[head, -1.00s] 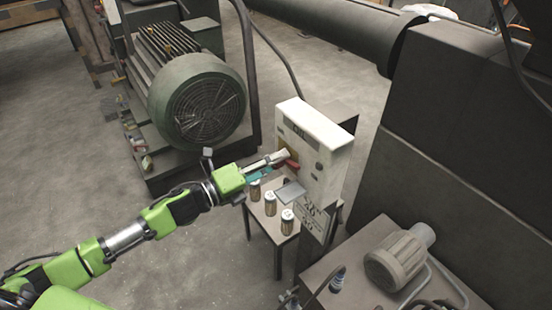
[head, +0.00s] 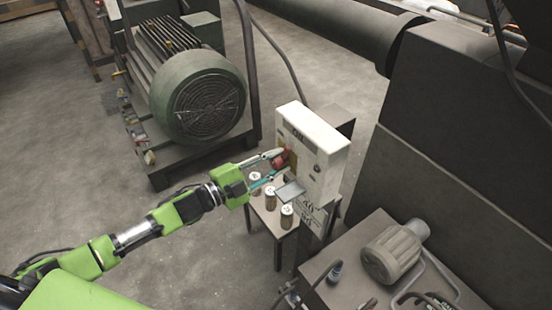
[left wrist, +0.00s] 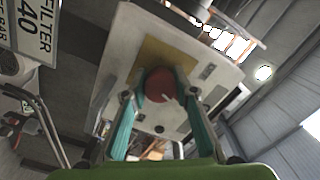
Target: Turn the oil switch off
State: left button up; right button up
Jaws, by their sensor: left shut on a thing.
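The oil switch box (head: 318,142) is a pale upright panel with dark lettering at its top, right of centre in the head view. Its red knob (head: 281,159) sits on a yellow plate on the front face. In the left wrist view the round red knob (left wrist: 160,85) lies in front of the yellow plate (left wrist: 178,54). My left gripper (head: 274,166) is at the panel, its two teal fingers on either side of the knob and shut on it. The wrist view shows the left gripper (left wrist: 151,100) from behind. My right gripper is not in view.
A small table (head: 262,213) with several small cans stands below the panel. A green motor (head: 203,98) is behind on the left. A tan motor (head: 396,254) sits on a bench at the lower right. Open floor (head: 70,165) lies to the left.

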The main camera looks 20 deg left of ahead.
pick_arm(q)
jog(key=shift+n+p, duration=0.6)
jog(key=shift+n, duration=1.3)
jog(key=o, duration=1.1)
jog(key=shift+s, duration=0.1)
jog(key=v, duration=1.2)
